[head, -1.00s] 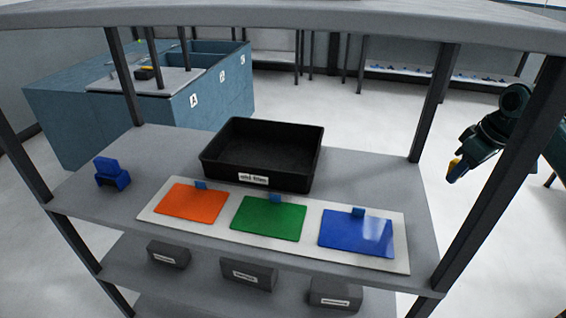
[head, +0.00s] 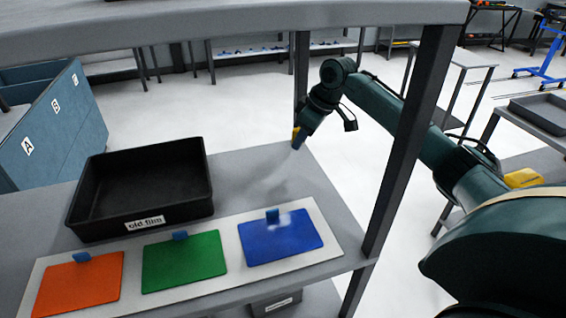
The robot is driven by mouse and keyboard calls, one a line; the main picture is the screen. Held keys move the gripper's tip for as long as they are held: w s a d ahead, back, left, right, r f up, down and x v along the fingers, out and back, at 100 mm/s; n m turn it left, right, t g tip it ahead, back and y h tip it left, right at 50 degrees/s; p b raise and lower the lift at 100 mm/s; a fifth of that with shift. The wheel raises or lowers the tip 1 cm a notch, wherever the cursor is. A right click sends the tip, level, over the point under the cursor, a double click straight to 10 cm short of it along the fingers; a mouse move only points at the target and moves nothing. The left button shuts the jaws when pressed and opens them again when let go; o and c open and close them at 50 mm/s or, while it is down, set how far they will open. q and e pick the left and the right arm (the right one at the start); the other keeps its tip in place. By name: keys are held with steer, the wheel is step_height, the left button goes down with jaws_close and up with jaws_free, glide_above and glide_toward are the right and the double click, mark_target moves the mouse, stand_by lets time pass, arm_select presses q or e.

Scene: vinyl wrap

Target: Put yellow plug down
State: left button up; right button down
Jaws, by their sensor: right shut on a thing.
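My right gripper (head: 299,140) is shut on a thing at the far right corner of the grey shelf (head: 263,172). A small yellow patch, which looks like the yellow plug (head: 295,132), shows at its fingertips beside a blue part. It is too small to tell whether the plug touches the shelf or hangs above it. My left gripper is out of view.
A black bin (head: 140,190) labelled "old film" stands on the shelf. In front, a white board (head: 137,271) carries orange (head: 78,284), green (head: 184,261) and blue (head: 280,238) sheets with blue tabs. A dark post (head: 412,140) stands close to my right arm. Bare shelf lies right of the bin.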

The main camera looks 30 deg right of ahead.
step_height(320, 180, down, 8)
steer(key=shift+r, duration=0.25)
steer(key=c, duration=1.2)
jaws_free()
steer(key=v, duration=1.2)
steer(key=shift+d, duration=0.1)
